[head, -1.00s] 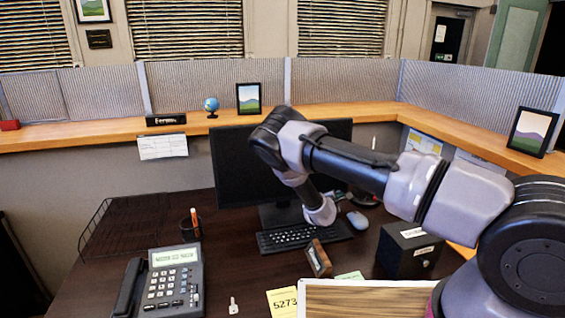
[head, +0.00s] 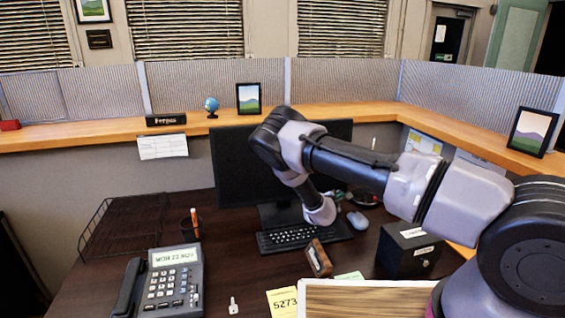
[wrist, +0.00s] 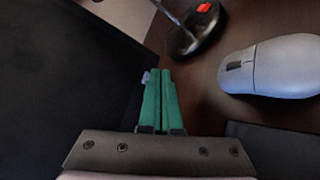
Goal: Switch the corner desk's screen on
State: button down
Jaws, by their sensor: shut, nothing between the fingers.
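The corner desk's screen (head: 232,175) is dark and stands on the desk, partly hidden behind my arm in the head view. In the wrist view a large dark surface, apparently the screen (wrist: 60,80), fills the left side. My gripper (wrist: 160,74) is shut and empty, its green fingers together beside that surface's right edge. A small grey nub (wrist: 146,77) shows just left of the fingertips, at the dark edge. I cannot tell whether the fingers touch it. In the head view my arm's wrist hides most of the gripper.
The keyboard (head: 290,237) lies before the screen. The mouse (wrist: 270,66) is right of my fingers, and a dark round base with a red switch (wrist: 204,8) stands beyond them.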

jog(key=shift+w+a, duration=0.1)
jog(key=shift+w, duration=0.25)
jog(key=shift+w+a, duration=0.1)
jog(key=shift+w, duration=0.1)
dwell(0.5)
jog(key=shift+s, duration=0.1)
jog(key=shift+s+d, duration=0.2)
jog(key=shift+s, duration=0.35)
jog(key=shift+s+d+r, duration=0.1)
jog(key=shift+s+d, duration=0.2)
jog(key=shift+s, duration=0.65)
jog(key=shift+s+d, duration=0.35)
jog(key=shift+s, duration=0.6)
jog(key=shift+s+d+r, duration=0.1)
jog(key=shift+s+d, duration=0.2)
jog(key=shift+s, duration=0.65)
